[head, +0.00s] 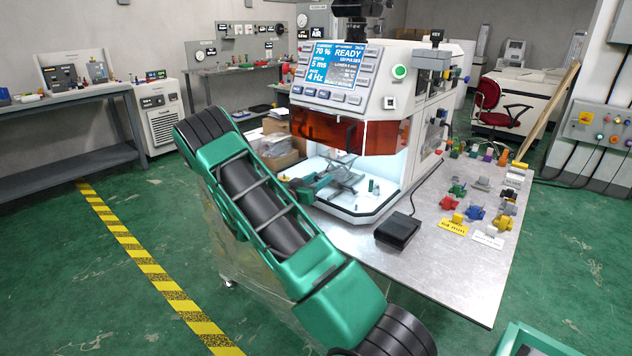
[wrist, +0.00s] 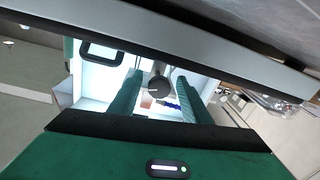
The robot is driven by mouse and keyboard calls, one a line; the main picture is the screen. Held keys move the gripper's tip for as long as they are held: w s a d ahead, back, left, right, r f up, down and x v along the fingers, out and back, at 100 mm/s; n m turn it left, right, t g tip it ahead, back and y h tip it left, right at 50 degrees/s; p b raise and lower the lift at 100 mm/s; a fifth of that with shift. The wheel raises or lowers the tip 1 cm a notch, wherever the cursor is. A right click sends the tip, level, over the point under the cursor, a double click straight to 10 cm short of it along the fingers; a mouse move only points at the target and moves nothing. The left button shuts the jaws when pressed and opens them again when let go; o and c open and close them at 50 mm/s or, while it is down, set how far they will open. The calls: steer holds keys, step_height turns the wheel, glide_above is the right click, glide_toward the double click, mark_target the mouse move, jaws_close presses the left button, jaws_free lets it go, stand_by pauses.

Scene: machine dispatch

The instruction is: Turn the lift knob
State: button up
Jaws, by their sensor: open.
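A round dark grey knob (wrist: 159,88) with a pale line across its face, which looks like the lift knob, shows in the wrist view between my two green fingers. My gripper (wrist: 160,78) is open, with one finger on each side of the knob and visible gaps between. I cannot tell how far the fingertips are from it in depth. In the head view my gripper (head: 335,182) reaches into the lit chamber of the white machine (head: 413,60), below its orange cover (head: 350,134). I cannot make out the knob there.
A grey bar (wrist: 170,40) crosses the wrist view close above the fingers. In the head view a black pedal box (head: 398,230) stands on the metal table (head: 445,280) before the machine. Several coloured parts lie on the table's right side. The table's front is clear.

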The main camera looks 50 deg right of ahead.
steer(key=shift+c, duration=0.3)
steer(key=c, duration=1)
steer(key=shift+n, duration=0.4)
steer(key=n, duration=0.2)
steer(key=shift+w+n, duration=0.15)
steer(key=shift+n, duration=0.25)
steer(key=n, duration=0.6)
steer(key=shift+w+a+n+y, duration=0.1)
steer(key=shift+n+y, duration=0.2)
steer(key=shift+n, duration=0.1)
steer(key=shift+n+g, duration=0.4)
steer(key=shift+n, duration=1.2)
steer(key=shift+f, duration=0.1)
